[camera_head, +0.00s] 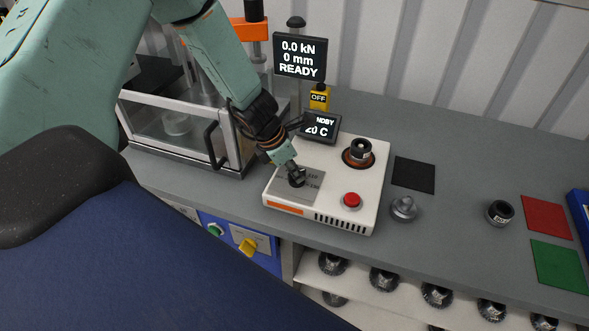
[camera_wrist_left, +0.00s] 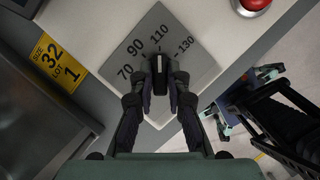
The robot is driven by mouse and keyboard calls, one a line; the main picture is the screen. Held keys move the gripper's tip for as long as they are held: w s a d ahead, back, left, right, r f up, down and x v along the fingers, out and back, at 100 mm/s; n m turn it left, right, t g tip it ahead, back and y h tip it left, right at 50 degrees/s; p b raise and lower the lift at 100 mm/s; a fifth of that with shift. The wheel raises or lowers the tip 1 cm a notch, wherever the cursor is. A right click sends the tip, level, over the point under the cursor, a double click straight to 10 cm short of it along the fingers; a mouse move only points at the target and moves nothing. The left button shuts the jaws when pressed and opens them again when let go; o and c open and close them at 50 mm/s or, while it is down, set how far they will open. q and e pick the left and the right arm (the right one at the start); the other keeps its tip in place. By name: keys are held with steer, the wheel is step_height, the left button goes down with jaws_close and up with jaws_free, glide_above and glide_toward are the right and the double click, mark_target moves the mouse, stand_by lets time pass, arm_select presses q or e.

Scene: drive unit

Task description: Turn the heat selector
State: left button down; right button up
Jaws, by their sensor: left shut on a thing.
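The heat selector is a black knob (camera_wrist_left: 159,68) with a white pointer line, on a grey dial plate (camera_wrist_left: 185,35) marked 70, 90, 110 and 130. Its line points close to the 110 mark. My left gripper (camera_head: 296,178) comes down onto the knob from above, and its fingers mostly hide the knob in the head view. In the left wrist view the two fingers of my left gripper (camera_wrist_left: 160,80) are shut on the knob's sides. The plate sits on the white heater unit (camera_head: 345,218). My right gripper cannot be made out.
The unit carries a red button (camera_head: 352,200), a dark cylindrical part (camera_head: 360,150) in a round seat and a small display (camera_head: 320,127). A glass-fronted press (camera_head: 180,130) stands close on the left. To the right are a black pad (camera_head: 414,175), a metal knob-like part (camera_head: 404,208) and free bench.

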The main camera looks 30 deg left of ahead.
arm_select(q)
steer(key=c, duration=1.3)
jaws_free()
